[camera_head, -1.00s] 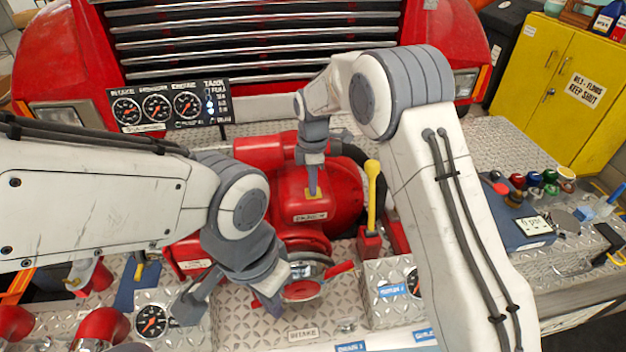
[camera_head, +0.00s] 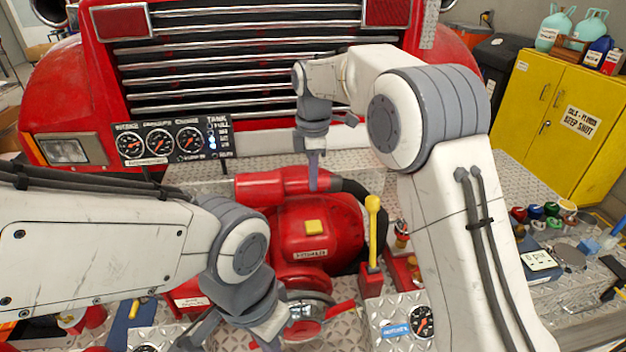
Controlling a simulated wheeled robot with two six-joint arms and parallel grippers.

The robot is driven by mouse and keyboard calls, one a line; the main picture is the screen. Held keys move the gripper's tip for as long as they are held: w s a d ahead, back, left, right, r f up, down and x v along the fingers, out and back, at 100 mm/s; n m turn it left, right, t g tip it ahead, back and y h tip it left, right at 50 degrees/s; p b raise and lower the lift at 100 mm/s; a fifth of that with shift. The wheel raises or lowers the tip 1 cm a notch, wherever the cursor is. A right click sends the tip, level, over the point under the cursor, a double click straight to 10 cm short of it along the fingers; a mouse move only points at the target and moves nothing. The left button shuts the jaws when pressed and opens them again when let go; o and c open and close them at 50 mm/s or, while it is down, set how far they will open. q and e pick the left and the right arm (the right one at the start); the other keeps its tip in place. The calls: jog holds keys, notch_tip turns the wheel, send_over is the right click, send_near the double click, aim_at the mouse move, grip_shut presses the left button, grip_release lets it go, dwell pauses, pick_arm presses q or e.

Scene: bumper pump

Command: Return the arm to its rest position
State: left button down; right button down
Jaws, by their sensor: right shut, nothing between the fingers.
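My right arm (camera_head: 465,235) reaches in from the lower right. Its gripper (camera_head: 313,184) is shut and empty, pointing down above the back of the red pump (camera_head: 340,230). The tip is apart from the yellow button (camera_head: 315,227) on the pump's top. My left arm (camera_head: 110,240) comes in from the left. Its gripper (camera_head: 228,342) is low in the view with its fingers spread, beside a round metal port with a red lever (camera_head: 340,309). The lower finger ends are partly cut off by the frame edge.
A yellow-handled lever (camera_head: 373,235) stands right of the pump. A gauge panel (camera_head: 172,142) stands behind on the left, before the red truck's grille (camera_head: 250,70). Colored caps (camera_head: 535,212) lie on the right of the bumper, near a yellow cabinet (camera_head: 560,115).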

jog(key=shift+r, duration=0.4)
jog(key=s+f+m+b, duration=0.2)
jog(key=s+f+m, duration=0.1)
jog(key=s, duration=0.8)
jog(key=s+d+f+m+b, duration=0.1)
jog(key=s+f+m, duration=0.3)
jog(key=s, duration=0.8)
jog(key=s+d+f+m+y+b, duration=0.1)
jog(key=s+f+m+b, duration=0.3)
jog(key=s, duration=0.7)
jog(key=shift+s+f+m, duration=0.15)
jog(key=shift+s+m, duration=0.15)
jog(key=shift+m, duration=0.2)
jog(key=shift+d, duration=0.1)
